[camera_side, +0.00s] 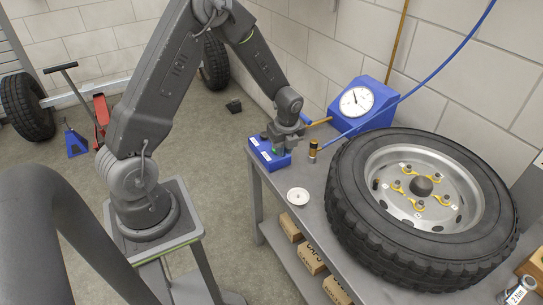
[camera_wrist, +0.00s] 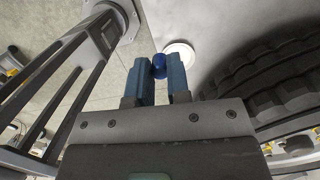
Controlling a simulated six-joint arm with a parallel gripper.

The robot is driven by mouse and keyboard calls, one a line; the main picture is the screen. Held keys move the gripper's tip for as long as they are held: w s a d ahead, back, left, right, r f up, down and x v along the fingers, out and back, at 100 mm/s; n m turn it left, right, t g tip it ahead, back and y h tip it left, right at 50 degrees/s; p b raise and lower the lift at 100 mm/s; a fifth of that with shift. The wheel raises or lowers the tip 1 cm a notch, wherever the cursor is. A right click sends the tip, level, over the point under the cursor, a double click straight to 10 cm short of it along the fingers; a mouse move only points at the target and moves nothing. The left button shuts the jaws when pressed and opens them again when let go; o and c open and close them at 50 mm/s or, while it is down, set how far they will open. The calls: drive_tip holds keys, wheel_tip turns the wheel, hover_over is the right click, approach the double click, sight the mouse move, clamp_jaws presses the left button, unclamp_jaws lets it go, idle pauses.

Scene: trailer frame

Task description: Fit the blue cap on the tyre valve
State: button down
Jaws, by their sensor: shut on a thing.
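The blue cap (camera_wrist: 159,66) shows in the wrist view between the two fingertips of my gripper (camera_wrist: 159,73), which is shut on it. In the side view my gripper (camera_side: 284,146) is at the blue box on the bench's far left corner, and the cap cannot be made out there. The tyre (camera_side: 358,220) lies flat on the bench, to the right of my gripper and well apart from it. Its tread (camera_wrist: 282,88) also fills the right of the wrist view. A small dark stub on the left of the rim (camera_side: 375,184) may be the valve; I cannot tell for sure.
A blue box (camera_side: 268,161) with labels sits at the bench corner. A white dish (camera_side: 298,197) lies between it and the tyre. A small brass-coloured cylinder (camera_side: 313,150) stands near the tyre. A blue gauge (camera_side: 372,97) with a hose stands behind. Cardboard boxes (camera_side: 311,259) are below.

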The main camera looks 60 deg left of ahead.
drive_tip(key=w+d+r+m, duration=0.1)
drive_tip(key=w+d, duration=0.2)
drive_tip(key=w, duration=0.1)
drive_tip(key=w+d+r+m, duration=0.1)
drive_tip(key=w+d+r, duration=0.1)
drive_tip(key=w+d, duration=0.2)
drive_tip(key=w+d+r, duration=0.1)
drive_tip(key=w+d, duration=0.2)
drive_tip(key=w, duration=0.1)
drive_tip(key=shift+d+r+m, duration=0.35)
drive_tip(key=shift+m, duration=0.05)
drive_tip(key=w+d+r+m, duration=0.1)
drive_tip(key=w+d+r, duration=0.15)
drive_tip(key=d, duration=0.35)
drive_tip(key=w+d+r+m, duration=0.1)
drive_tip(key=w+d+r, duration=0.15)
drive_tip(key=d, duration=0.35)
drive_tip(key=shift+t, duration=0.3)
drive_tip(key=shift+s+d+f, duration=0.1)
drive_tip(key=shift+s+f, duration=0.05)
drive_tip(key=shift+f, duration=1.1)
drive_tip(key=shift+s+d+f, duration=0.1)
drive_tip(key=shift+s+f, duration=0.05)
drive_tip(key=shift+f, duration=1.1)
drive_tip(key=shift+f, duration=0.25)
drive_tip(key=shift+f, duration=1.35)
drive_tip(key=c, duration=1)
unclamp_jaws()
